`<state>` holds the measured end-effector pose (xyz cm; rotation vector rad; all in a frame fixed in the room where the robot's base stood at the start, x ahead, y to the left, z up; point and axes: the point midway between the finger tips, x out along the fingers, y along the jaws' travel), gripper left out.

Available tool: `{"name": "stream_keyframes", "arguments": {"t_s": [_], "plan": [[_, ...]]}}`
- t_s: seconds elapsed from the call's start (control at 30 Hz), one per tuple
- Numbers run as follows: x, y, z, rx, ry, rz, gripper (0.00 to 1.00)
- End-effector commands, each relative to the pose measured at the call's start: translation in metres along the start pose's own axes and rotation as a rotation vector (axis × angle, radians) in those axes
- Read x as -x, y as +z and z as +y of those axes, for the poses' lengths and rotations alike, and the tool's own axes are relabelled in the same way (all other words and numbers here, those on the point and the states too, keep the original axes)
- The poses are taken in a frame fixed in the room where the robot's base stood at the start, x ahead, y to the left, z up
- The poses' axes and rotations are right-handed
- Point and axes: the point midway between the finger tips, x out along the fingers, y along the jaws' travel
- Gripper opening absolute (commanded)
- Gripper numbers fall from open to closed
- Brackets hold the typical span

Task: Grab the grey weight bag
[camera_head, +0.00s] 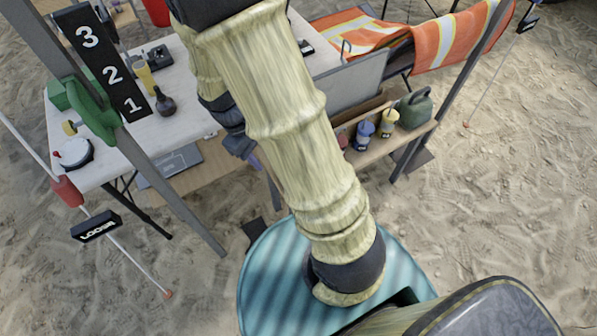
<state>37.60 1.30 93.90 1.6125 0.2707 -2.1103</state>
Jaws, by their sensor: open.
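No grey weight bag can be made out for certain. A dark flat object (254,231) lies on the sand beside the teal round surface, partly hidden by my arm. Another dark flat object (418,158) lies at the foot of the right pole. My arm, in a pale yellow cover, crosses the middle of the view and bends at the top. My gripper (243,147) shows as a small dark part behind the arm, near the white table's right edge. It is open, its fingertips mostly hidden, with nothing seen in it.
A wooden shelf (398,139) carries several small containers and a green jerrycan (414,109). Metal poles stand left and right. Open sand lies at right.

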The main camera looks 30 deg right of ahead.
Motion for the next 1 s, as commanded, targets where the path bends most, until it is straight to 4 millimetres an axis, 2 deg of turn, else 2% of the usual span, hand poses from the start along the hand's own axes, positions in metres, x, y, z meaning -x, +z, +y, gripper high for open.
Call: {"name": "stream_keyframes", "arguments": {"t_s": [0.03,0.1,0.5,0.8,1.0], "plan": [[-0.023,-0.011,-0.003,0.058,0.028,-0.059,0.42],[-0.043,-0.020,-0.004,0.132,0.069,-0.140,0.42],[-0.141,-0.075,-0.001,0.520,0.397,-0.608,0.42],[-0.188,-0.126,-0.007,0.733,0.731,-0.947,0.42],[-0.195,-0.144,-0.012,0.783,0.859,-1.058,0.42]]}}
